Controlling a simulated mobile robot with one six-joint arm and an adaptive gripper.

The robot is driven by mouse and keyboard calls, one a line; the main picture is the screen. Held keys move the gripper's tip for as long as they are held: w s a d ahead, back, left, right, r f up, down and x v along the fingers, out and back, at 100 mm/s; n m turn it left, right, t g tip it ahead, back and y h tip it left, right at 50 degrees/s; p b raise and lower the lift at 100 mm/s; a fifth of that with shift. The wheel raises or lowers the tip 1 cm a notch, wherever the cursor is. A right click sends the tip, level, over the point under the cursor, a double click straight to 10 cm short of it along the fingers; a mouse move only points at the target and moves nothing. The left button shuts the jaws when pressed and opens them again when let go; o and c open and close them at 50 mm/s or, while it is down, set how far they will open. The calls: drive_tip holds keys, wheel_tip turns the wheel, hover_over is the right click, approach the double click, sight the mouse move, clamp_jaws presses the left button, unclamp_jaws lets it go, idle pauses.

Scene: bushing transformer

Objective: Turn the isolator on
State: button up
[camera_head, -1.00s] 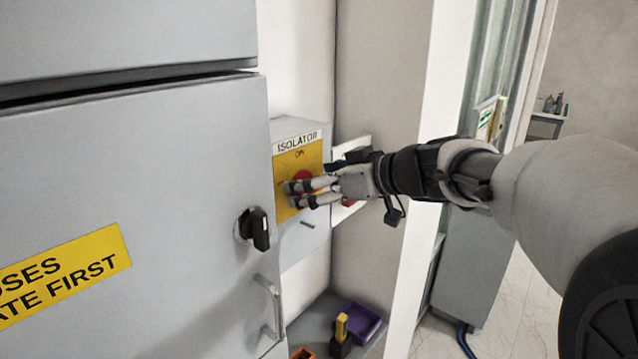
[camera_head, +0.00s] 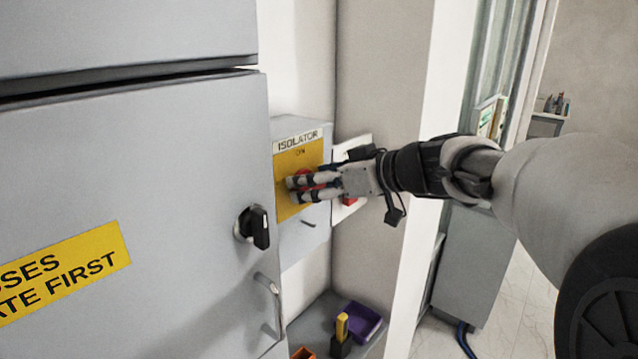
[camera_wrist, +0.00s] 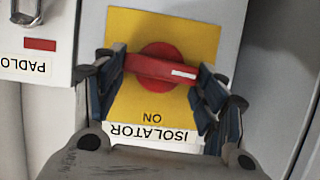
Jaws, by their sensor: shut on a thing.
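The isolator is a grey box (camera_head: 306,237) with a yellow plate (camera_head: 286,207) marked ISOLATOR and ON. Its red rotary handle (camera_wrist: 150,68) sits on the plate; in the wrist view, which is upside down, its bar lies roughly crosswise, with a white mark at the right end. My gripper (camera_head: 293,189) reaches in from the right in the head view and hides much of the handle. In the wrist view my gripper (camera_wrist: 160,84) is shut on the handle, one finger at each end of the bar.
A grey cabinet door with a black knob (camera_head: 259,227) and handle (camera_head: 270,305) stands left of the isolator. A purple bin (camera_head: 361,321) sits on the ledge below.

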drive_tip(key=shift+w+d+f+m+g+y+b, duration=0.2)
drive_tip(key=shift+m+g+y, duration=0.3)
drive_tip(key=shift+m+y, duration=1.1)
drive_tip(key=shift+w+d+f+m+g+y+b, duration=0.2)
drive_tip(key=shift+m+g+y, duration=0.35)
drive_tip(key=shift+m, duration=2.2)
drive_tip(key=shift+w+f+m+g+y+b, duration=0.1)
drive_tip(key=shift+f+m+g+y+b, duration=0.3)
drive_tip(key=shift+m+y, duration=1.2)
drive_tip(key=shift+r+m+g+h, duration=0.1)
drive_tip(key=shift+m+g+h, duration=0.15)
drive_tip(key=shift+m+h, duration=0.4)
drive_tip(key=o, duration=1.1)
drive_tip(key=shift+c, duration=0.2)
drive_tip(key=v, duration=1.2)
